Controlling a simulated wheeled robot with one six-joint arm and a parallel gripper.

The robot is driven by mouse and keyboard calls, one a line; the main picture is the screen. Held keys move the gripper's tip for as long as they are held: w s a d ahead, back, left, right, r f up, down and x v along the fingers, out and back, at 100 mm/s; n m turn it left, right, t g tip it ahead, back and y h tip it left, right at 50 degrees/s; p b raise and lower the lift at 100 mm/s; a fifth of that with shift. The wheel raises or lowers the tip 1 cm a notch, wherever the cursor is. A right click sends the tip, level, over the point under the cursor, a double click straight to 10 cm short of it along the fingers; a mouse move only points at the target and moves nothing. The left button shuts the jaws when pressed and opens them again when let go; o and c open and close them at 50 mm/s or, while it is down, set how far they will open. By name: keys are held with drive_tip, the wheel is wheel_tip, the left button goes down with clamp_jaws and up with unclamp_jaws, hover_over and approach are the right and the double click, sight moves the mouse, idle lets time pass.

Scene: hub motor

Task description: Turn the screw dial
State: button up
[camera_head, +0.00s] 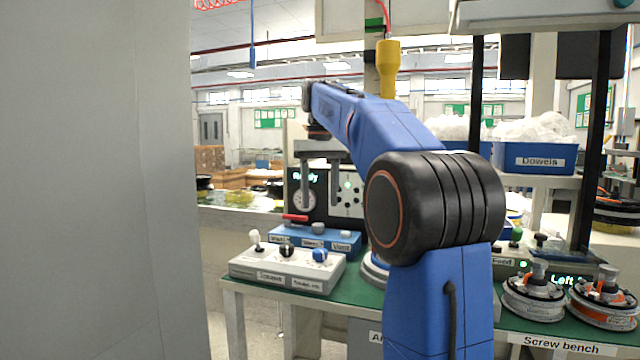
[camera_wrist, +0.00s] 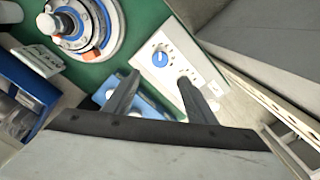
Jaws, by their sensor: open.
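A light grey control box (camera_head: 287,268) stands at the left end of the green bench. It carries a white lever (camera_head: 255,238), a black knob (camera_head: 287,250) and a blue dial (camera_head: 320,254). Its front labels are too small to read surely, so I cannot tell which control is named the screw dial. In the wrist view the blue dial (camera_wrist: 160,59) has a white pointer and marks around it. My gripper (camera_head: 320,206) is open and empty, above the boxes and apart from them. In the wrist view its fingertips (camera_wrist: 160,78) lie either side of the blue dial's line.
A blue box (camera_head: 315,240) with a red lever (camera_head: 295,217) stands behind the grey one. Hub motors (camera_head: 533,300) sit at the bench's right, and one shows in the wrist view (camera_wrist: 80,28). A grey wall (camera_head: 95,180) fills the left. My arm hides the bench's middle.

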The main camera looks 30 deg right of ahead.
drive_tip(key=shift+r, duration=1.75)
